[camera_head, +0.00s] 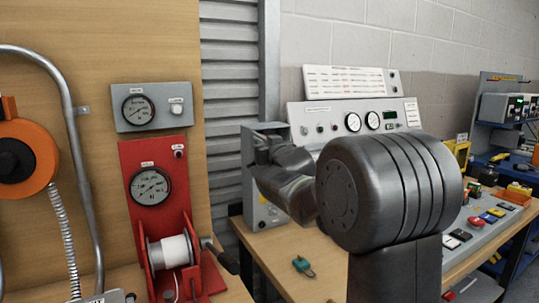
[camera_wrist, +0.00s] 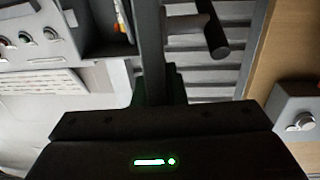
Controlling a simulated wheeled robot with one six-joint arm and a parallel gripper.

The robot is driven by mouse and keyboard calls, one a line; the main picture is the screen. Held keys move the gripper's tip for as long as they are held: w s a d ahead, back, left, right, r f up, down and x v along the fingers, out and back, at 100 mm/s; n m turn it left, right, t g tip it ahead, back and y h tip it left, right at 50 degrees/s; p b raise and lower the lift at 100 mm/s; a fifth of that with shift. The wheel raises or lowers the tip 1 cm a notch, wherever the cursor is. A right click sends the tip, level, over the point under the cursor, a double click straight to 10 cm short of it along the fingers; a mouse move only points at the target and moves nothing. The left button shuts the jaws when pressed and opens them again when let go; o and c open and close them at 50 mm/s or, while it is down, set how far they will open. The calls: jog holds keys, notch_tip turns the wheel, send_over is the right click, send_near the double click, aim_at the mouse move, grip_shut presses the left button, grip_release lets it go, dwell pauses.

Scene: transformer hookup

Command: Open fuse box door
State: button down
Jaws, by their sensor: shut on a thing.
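The fuse box appears to be the grey metal box (camera_head: 250,150) on the workbench, left of the gauge panel. My arm hides much of its front. My gripper (camera_head: 266,150) is at the upper part of this box, partly hidden by my wrist. In the wrist view, my dark gripper (camera_wrist: 160,82) reaches up to a grey upright edge (camera_wrist: 150,45), which looks like the fuse box door seen nearly edge-on. A dark cylindrical handle (camera_wrist: 214,38) sticks out to its right. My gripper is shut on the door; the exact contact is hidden. I cannot tell how far the door stands open.
A red winch stand (camera_head: 157,200) with a gauge, spool and crank is at the left. A teal-tagged key (camera_head: 303,265) lies on the bench. The gauge console (camera_head: 350,122) stands behind my arm. Several coloured parts lie on the right side of the bench.

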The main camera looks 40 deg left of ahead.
jog(key=shift+s+r, duration=0.1)
jog(key=shift+r, duration=0.05)
dwell(0.3)
jog(key=c, duration=1.5)
grip_release()
jog(key=shift+a, duration=0.1)
jog(key=v, duration=1.3)
jog(key=shift+s+d, duration=0.2)
jog(key=shift+d, duration=0.1)
jog(key=x, duration=1.3)
jog(key=shift+w+a, duration=0.25)
jog(key=shift+a, duration=0.05)
jog(key=shift+d, duration=0.1)
